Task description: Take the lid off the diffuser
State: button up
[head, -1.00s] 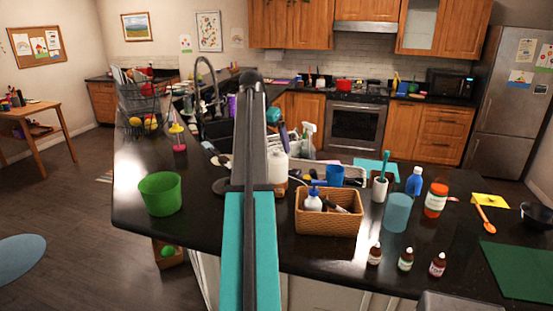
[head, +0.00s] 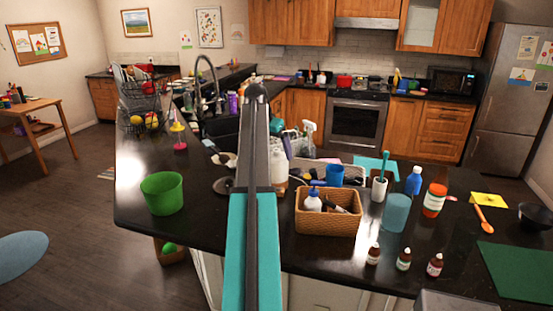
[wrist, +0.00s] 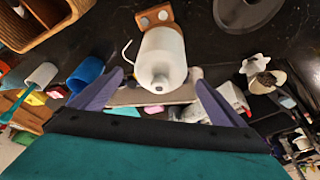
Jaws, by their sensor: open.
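The diffuser (wrist: 162,52) is a white rounded body with a small spout on top and a wooden base (wrist: 155,15). In the wrist view it stands at top centre, its top facing the camera. In the head view the diffuser (head: 279,172) shows just right of my arm, partly hidden by it. I cannot make out the seam of the lid. My gripper (wrist: 160,78) is open, with one purple finger on each side of the diffuser's top and visible gaps to both. In the head view my arm hides most of the gripper.
A wicker basket (head: 325,223) with bottles stands right of the diffuser, and a blue cup (head: 334,175) is close behind it. The sink lies behind. A green tub (head: 162,193) stands left. A white cord (wrist: 127,52) runs beside the diffuser.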

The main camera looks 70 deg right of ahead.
aim_at(275, 151)
jog(key=shift+p+x, duration=0.85)
jog(key=shift+x, duration=0.95)
jog(key=c, duration=1.1)
jog(key=shift+r, duration=0.15)
jog(key=shift+d+r+b, duration=0.1)
jog(key=shift+r+b, duration=1.15)
jog(key=shift+r, duration=0.3)
jog(key=shift+s+a+r+b, duration=0.3)
jog(key=shift+s+a+b, duration=0.7)
jog(key=shift+s+a, duration=0.9)
jog(key=shift+s+a+r+b, duration=0.3)
jog(key=shift+s+a+b, duration=0.8)
jog(key=shift+a, duration=1.35)
jog(key=shift+s+a+r+b, duration=0.25)
jog(key=shift+s+a+b, duration=0.6)
jog(key=shift+s+a, duration=1.1)
jog(key=shift+w+a, duration=0.2)
jog(key=shift+w, duration=0.05)
